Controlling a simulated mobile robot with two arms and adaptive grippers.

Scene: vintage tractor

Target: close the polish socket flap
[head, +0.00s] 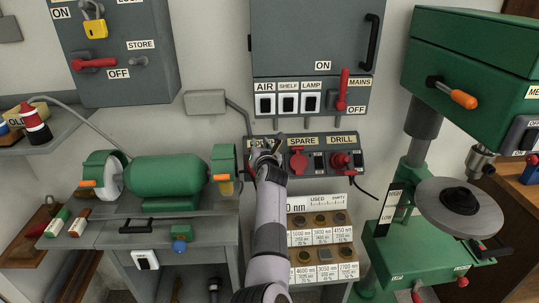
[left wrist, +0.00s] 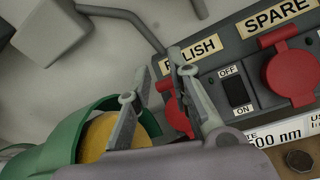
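The polish socket is at the left end of the grey socket panel under the "POLISH" label (left wrist: 198,50). Its red flap (left wrist: 178,118) shows between and behind my left gripper's fingers in the left wrist view, partly covered by the right-hand finger. I cannot tell how far the flap stands open. My left gripper (left wrist: 159,66) is open, its two fingertips a short gap apart in front of the flap. In the head view my left gripper (head: 266,146) hides most of the polish socket. My right gripper is in neither view.
The spare socket's red cover (left wrist: 292,74) and a black switch (left wrist: 237,93) sit to the right. The green bench grinder (head: 166,175) with its yellow wheel (left wrist: 103,135) is close on the left. A rack of labelled samples (head: 318,240) stands below. A green drill press (head: 415,240) is at right.

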